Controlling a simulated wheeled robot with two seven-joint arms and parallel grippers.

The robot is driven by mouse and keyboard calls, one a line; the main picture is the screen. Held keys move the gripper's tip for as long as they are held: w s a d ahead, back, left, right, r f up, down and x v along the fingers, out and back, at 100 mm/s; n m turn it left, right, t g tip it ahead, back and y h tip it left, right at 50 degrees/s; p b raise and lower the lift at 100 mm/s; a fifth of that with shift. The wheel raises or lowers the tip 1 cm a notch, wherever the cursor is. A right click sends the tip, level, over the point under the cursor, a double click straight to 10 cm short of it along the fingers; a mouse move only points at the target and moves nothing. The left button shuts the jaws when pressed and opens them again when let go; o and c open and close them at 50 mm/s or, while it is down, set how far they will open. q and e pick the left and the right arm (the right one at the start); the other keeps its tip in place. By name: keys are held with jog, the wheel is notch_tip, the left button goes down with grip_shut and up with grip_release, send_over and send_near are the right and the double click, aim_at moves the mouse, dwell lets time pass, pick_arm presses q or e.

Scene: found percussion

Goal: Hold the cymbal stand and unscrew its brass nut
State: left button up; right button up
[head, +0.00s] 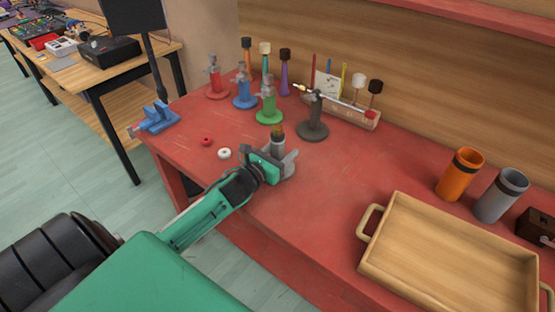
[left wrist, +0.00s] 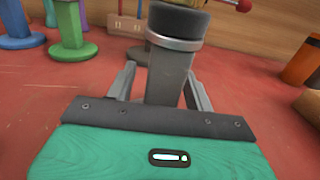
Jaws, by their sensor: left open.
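The cymbal stand (head: 278,146) is a grey post with a dark collar near its top, upright on the red bench. A small brownish-gold piece (head: 277,128), which looks like the brass nut, shows at its top in the head view. In the left wrist view the grey post (left wrist: 168,78) fills the middle and its top is cut off, so the nut is not seen there. My left gripper (head: 277,166) is open low at the stand, with one finger on each side of the post; contact is not clear (left wrist: 158,88). My right gripper is not in view.
Red (head: 216,84), blue (head: 244,92), green (head: 269,108) and dark (head: 313,122) stands are behind. A red ring (head: 207,141) and a white ring (head: 224,153) lie left. A wooden tray (head: 450,255) and orange (head: 459,175) and grey (head: 499,196) cups are right. The bench centre is clear.

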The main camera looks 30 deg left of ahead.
pick_arm(q)
grip_shut()
jog(key=shift+r, duration=0.1)
